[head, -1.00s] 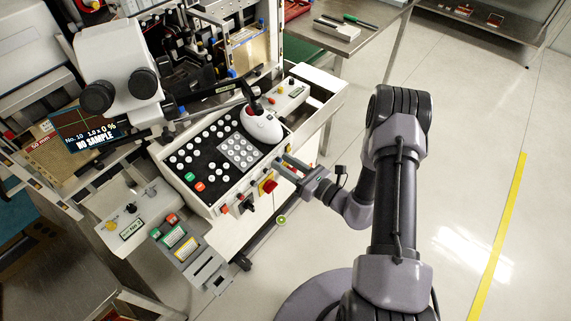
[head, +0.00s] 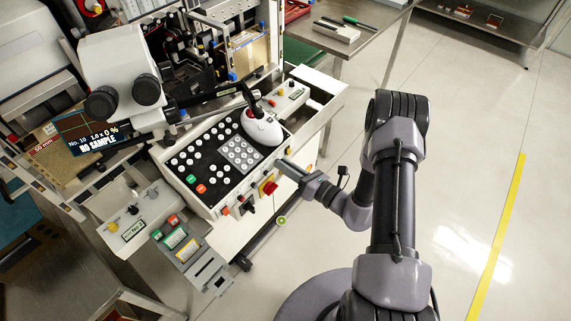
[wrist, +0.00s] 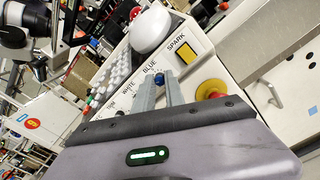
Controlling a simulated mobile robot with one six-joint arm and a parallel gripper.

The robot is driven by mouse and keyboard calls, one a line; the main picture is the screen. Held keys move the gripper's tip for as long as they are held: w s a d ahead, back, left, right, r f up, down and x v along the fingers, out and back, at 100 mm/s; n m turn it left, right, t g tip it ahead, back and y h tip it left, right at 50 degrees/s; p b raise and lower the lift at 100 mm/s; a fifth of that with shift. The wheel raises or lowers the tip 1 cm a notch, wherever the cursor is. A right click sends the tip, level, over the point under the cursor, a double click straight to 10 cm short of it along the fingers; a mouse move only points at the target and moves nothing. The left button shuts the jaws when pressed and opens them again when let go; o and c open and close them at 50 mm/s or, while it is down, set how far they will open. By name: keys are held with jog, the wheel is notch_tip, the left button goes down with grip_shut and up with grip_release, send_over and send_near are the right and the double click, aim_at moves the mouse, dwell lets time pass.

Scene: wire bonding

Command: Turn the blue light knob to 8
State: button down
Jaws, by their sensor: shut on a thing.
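The blue knob (wrist: 159,79) shows in the wrist view on the console's front face, by the printed word BLUE. My gripper (wrist: 160,83) has its two grey fingers on either side of the knob and is shut on it. The knob's pointer and any scale numbers are too small or hidden to read. In the head view my gripper (head: 282,165) reaches the console's front edge from the right, and its fingers hide the knob there.
A yellow square (wrist: 187,57) under the word SPARK is nearby. A white mouse-like device (head: 262,127) stands on the console. Open floor lies to the right.

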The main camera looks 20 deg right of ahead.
jog(key=shift+m+p, duration=2.2)
jog(key=shift+m, duration=12.2)
jog(key=c, duration=1.4)
grip_release()
